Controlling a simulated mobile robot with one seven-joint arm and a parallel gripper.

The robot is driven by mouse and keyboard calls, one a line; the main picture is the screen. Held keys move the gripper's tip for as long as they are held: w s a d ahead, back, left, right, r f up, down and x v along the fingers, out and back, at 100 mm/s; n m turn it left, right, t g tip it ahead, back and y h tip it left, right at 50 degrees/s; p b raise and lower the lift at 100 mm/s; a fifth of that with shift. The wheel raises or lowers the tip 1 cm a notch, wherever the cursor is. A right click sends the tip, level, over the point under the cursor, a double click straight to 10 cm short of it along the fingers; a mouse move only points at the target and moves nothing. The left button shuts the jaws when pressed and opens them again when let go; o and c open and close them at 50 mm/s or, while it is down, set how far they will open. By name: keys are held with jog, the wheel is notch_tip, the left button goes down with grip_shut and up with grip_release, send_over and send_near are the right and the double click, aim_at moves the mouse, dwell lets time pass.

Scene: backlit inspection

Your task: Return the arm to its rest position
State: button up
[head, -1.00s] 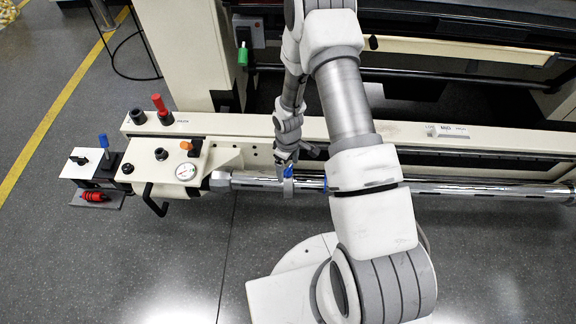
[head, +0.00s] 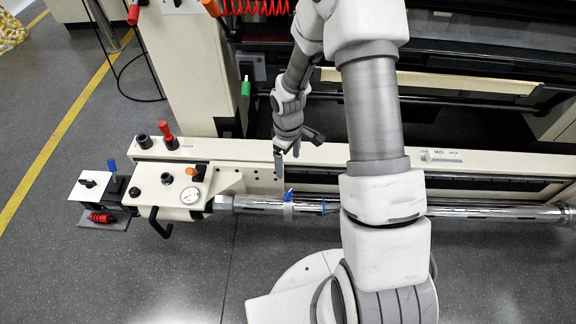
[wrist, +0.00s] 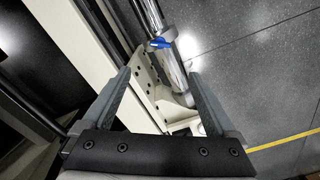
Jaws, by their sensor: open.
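My gripper (head: 287,152) hangs above the cream machine beam in the head view, pointing down. In the wrist view my gripper (wrist: 160,105) shows its two grey fingers spread wide apart with nothing between them. Below it is a chrome bar (head: 400,209) with a blue-handled clamp or valve (head: 288,195) on it. The blue handle also shows in the wrist view (wrist: 159,43), beyond the fingertips and apart from them.
A cream panel with a round gauge (head: 190,195) and knobs lies to the left. A small block with a blue lever (head: 112,166) and a red part (head: 101,218) stand beside it. A cream upright (head: 190,70) rises behind. The grey floor in front is clear.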

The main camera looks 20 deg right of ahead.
jog(key=shift+r, duration=0.2)
dwell(0.4)
jog(key=s+d+r+m+t+h, duration=0.1)
jog(key=s+r+m, duration=0.1)
jog(key=r, duration=0.9)
jog(key=s+d+r+m+t, duration=0.1)
jog(key=s+r+m, duration=0.1)
jog(key=r, duration=0.8)
jog(key=s+a+r+m+t+y+p, duration=0.15)
jog(key=s+r+m+t, duration=0.25)
jog(key=s+r, duration=1.15)
notch_tip(320, 180, up, 15)
jog(key=p, duration=1.5)
jog(key=shift+s+a, duration=0.25)
jog(key=shift+s, duration=0.1)
jog(key=shift+f+h, duration=0.15)
jog(key=shift+h, duration=0.1)
